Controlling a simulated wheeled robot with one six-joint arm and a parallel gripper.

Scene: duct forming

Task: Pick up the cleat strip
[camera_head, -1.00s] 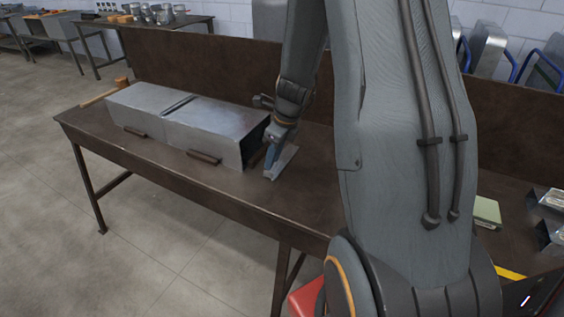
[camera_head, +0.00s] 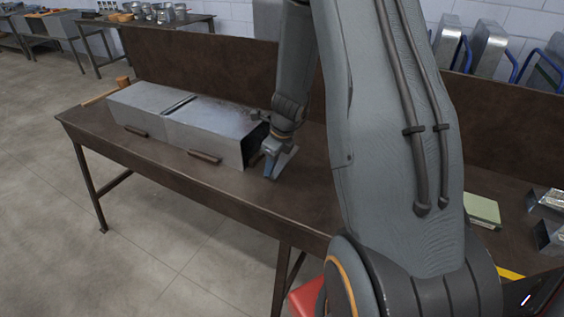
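A long sheet-metal duct (camera_head: 205,122) in two sections lies on the brown workbench (camera_head: 300,196), with a narrow dark seam (camera_head: 180,105) across its top. I cannot make out the cleat strip with certainty. My gripper (camera_head: 275,168) points down at the bench just right of the duct's open right end. A bluish piece and a pale grey flat piece (camera_head: 288,157) show at its tip. They are too small to tell whether the pale piece is a finger or a held strip. My arm hides part of the bench behind and to the right.
Two short brown bars, a left one (camera_head: 136,131) and a right one (camera_head: 204,157), sit along the duct's front side. A mallet (camera_head: 122,83) lies behind its left end. A green pad (camera_head: 482,210) and shiny metal parts (camera_head: 551,235) are at the right. A back panel (camera_head: 200,65) borders the bench.

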